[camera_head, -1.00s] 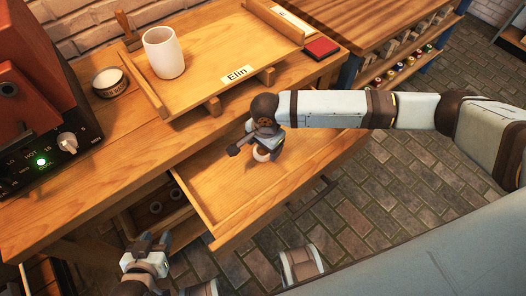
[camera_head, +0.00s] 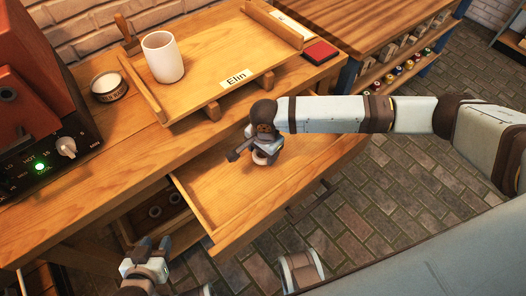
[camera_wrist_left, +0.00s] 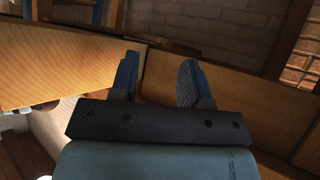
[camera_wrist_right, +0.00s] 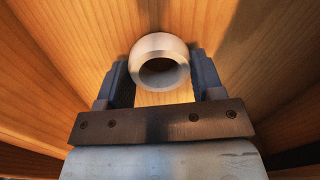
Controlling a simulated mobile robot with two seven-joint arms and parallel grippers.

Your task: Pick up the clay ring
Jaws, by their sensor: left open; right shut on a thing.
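The clay ring (camera_wrist_right: 158,62) is pale and smooth with a round hole. In the right wrist view it sits between the two fingers of my right gripper (camera_wrist_right: 160,82), which is shut on it. In the head view my right gripper (camera_head: 265,152) is over the open drawer (camera_head: 225,200), with a pale part of the ring (camera_head: 263,158) showing under it. I cannot tell whether the ring touches the drawer floor. My left gripper (camera_head: 152,244) is open and empty beside the drawer's left front corner; its fingers also show in the left wrist view (camera_wrist_left: 157,80).
A white cup (camera_head: 163,57) stands on a wooden tray with an "Elin" label (camera_head: 236,78). A small round tin (camera_head: 108,87) and a red pad (camera_head: 321,51) are on the bench. A machine with a green light (camera_head: 40,167) stands at left. A lower compartment (camera_head: 160,211) holds dark round things.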

